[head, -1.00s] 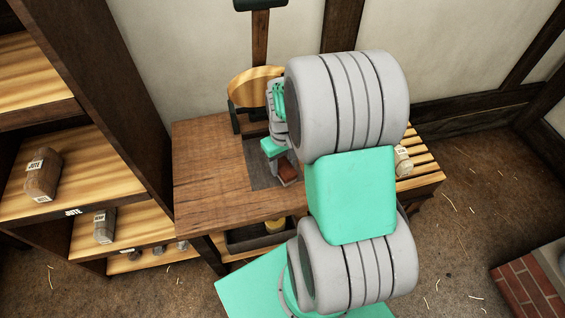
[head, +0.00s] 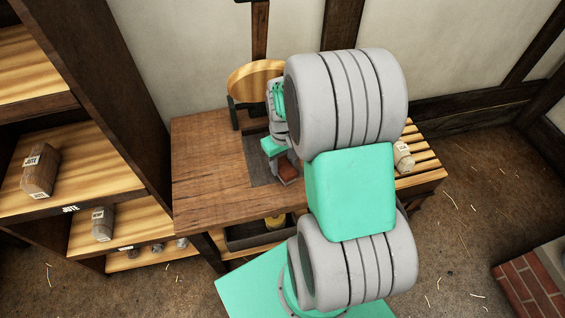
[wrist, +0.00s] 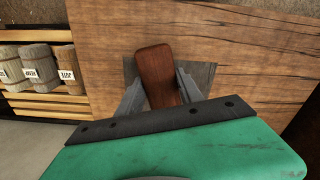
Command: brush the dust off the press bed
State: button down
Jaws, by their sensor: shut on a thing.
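My gripper (wrist: 160,93) is shut on a brown wooden brush (wrist: 155,70), whose top shows between the two grey fingers in the wrist view. The brush (head: 287,172) also shows in the head view, just below my gripper. The dark grey press bed (head: 259,163) is set on the wooden bench, and the brush is over its right part. The press bed also shows around the fingers in the wrist view (wrist: 200,75). The brush's underside is hidden, and I cannot tell whether it touches the bed. My arm hides part of the bench. I cannot make out dust on the bed.
The wooden bench top (head: 208,165) is clear on the left. A round wooden piece (head: 250,82) stands at its back. A slatted rack (head: 420,170) with wrapped bundles is at the right. A tray (head: 255,236) sits beneath, and shelves (head: 85,190) stand left.

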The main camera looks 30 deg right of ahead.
jog(key=shift+f+b, duration=0.4)
jog(key=shift+f, duration=0.35)
jog(key=shift+w, duration=0.1)
